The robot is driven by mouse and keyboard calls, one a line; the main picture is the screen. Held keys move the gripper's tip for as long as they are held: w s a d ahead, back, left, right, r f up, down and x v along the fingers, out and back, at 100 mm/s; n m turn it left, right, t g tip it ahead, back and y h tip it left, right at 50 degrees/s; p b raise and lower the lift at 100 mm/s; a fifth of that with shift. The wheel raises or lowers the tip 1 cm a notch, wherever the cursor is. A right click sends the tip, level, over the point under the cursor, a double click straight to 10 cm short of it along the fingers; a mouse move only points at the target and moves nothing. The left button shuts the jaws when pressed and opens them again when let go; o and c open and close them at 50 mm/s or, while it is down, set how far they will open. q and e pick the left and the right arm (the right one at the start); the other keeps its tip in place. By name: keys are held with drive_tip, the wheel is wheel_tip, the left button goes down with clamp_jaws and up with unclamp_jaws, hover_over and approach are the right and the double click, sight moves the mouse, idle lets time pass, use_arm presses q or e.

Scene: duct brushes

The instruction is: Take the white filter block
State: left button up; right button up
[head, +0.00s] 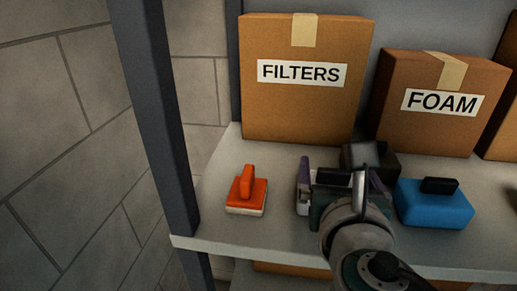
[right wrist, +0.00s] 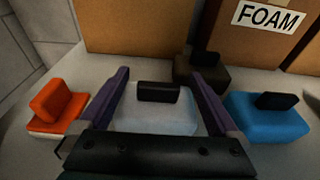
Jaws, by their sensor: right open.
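The white filter block (right wrist: 155,115) has a dark handle (right wrist: 158,92) on top and rests on the shelf. In the right wrist view it lies between the two purple fingers of my right gripper (right wrist: 160,95), which is open. The fingers stand on either side of the block; I cannot tell if they touch it. In the head view my right gripper (head: 335,182) and its wrist hide most of the block. My left gripper is not in view.
An orange block (head: 246,192) stands to the left and a blue block (head: 434,203) close on the right. A dark brown block (right wrist: 202,72) sits just behind. FILTERS (head: 305,110) and FOAM (head: 430,125) boxes stand at the back. A dark post (head: 155,120) rises at the shelf's left.

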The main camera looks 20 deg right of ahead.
sight(334, 169)
drive_tip(key=x, duration=0.3)
drive_tip(key=shift+w+f, duration=0.1)
drive_tip(key=shift+f, duration=0.05)
drive_tip(key=shift+c, duration=0.4)
drive_tip(key=c, duration=1.4)
